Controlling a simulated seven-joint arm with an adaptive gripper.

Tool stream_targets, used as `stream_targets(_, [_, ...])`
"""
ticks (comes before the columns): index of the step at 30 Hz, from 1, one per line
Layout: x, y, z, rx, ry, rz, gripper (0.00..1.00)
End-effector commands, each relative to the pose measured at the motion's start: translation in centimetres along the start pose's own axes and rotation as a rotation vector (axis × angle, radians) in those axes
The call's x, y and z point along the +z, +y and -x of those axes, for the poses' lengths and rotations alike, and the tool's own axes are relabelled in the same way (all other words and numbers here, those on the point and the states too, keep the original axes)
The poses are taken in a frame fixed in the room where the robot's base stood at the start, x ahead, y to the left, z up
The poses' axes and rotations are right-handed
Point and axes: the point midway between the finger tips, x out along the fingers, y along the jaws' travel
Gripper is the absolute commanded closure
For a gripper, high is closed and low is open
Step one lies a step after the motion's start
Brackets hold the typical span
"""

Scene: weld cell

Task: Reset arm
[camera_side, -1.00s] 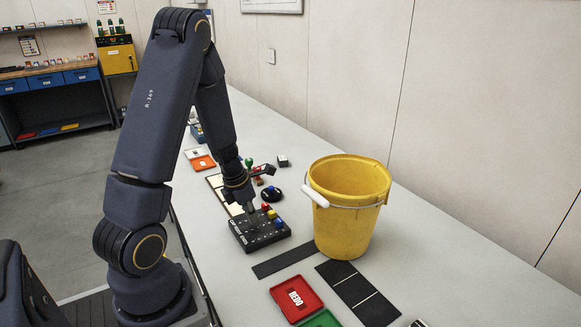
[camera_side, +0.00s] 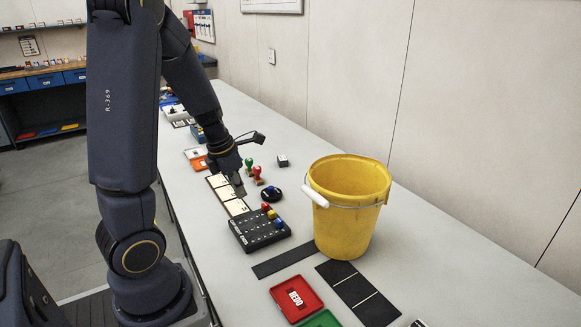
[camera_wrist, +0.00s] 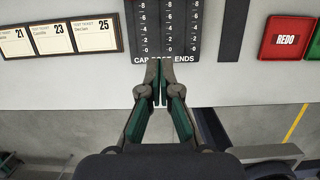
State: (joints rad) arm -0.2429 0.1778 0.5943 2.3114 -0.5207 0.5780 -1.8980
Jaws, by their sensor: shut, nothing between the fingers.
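My gripper (camera_side: 240,188) is above the left side of the table in the side view, pointing down near the row of cream cards (camera_side: 237,207). In the wrist view my gripper's fingers (camera_wrist: 160,70) are closed together and hold nothing. The black board (camera_side: 258,236) with red, yellow and blue pieces at its back corner is in front of the gripper, apart from it. The board's lettered edge and number columns (camera_wrist: 167,30) show at the top of the wrist view. The numbered cards (camera_wrist: 62,39) are at its upper left.
A yellow bucket (camera_side: 345,200) stands right of the board. Green (camera_side: 248,163) and red (camera_side: 258,178) stamps stand beside the gripper, by a round black pad (camera_side: 273,195). A red REDO tray (camera_side: 288,308), green tray (camera_side: 322,320) and black strips (camera_side: 360,291) lie in front.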

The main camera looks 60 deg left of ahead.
Motion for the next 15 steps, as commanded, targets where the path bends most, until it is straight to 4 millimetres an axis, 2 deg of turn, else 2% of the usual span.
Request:
stream_targets(2, [0.4, -0.2, 0.2, 0.000, -0.011, -0.010, 1.00])
stream_targets(5, [2.4, -1.6, 1.8, -0.002, -0.080, -0.064, 1.00])
stream_targets(8, [5.3, -5.3, 5.0, -0.017, -0.191, -0.230, 1.00])
stream_targets(11, [6.6, -11.0, 9.2, -0.004, -0.297, -0.662, 1.00])
stream_targets(12, [6.5, -13.3, 10.8, 0.020, -0.330, -0.890, 1.00])
stream_targets(14, [5.6, -16.4, 13.0, 0.085, -0.363, -1.264, 1.00])
stream_targets(15, [4.7, -17.9, 14.1, 0.136, -0.366, -1.506, 1.00])
